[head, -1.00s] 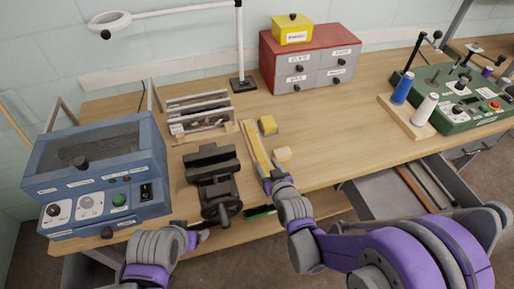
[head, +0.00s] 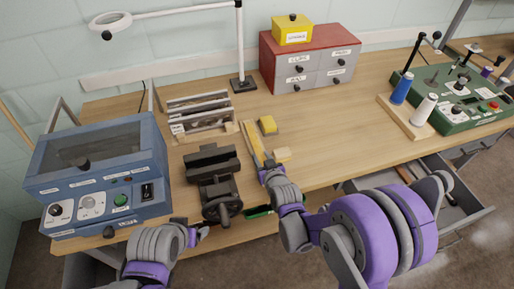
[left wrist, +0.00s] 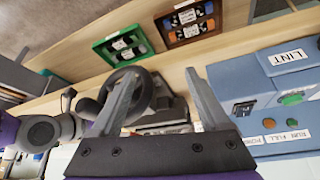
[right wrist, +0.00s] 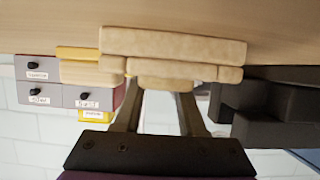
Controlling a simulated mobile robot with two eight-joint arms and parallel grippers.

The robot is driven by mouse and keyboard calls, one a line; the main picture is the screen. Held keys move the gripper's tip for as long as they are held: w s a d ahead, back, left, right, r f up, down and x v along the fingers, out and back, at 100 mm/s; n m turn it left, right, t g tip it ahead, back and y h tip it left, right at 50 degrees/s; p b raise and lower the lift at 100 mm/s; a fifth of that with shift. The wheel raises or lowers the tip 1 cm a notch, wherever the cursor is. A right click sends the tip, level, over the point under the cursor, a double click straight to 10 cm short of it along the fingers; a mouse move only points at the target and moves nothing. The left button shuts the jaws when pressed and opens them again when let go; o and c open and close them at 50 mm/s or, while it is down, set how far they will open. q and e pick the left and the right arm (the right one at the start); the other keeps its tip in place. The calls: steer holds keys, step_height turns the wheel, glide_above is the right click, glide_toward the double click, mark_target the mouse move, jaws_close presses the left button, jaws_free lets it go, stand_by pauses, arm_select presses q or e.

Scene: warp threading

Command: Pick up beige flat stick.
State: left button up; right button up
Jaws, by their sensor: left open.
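A beige flat stick (head: 254,143) lies on the workbench, its near end at my right gripper (head: 265,170). In the right wrist view my right gripper (right wrist: 160,98) has its fingers apart, tips close to stacked beige pieces (right wrist: 175,46) that cross above and between them. Contact is unclear because the tips are partly hidden.
A rack (head: 203,115) and a blue machine (head: 95,165) stand to the left. A drawer cabinet (head: 310,62) is behind.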

jaws_close()
steer(key=shift+r, duration=0.1)
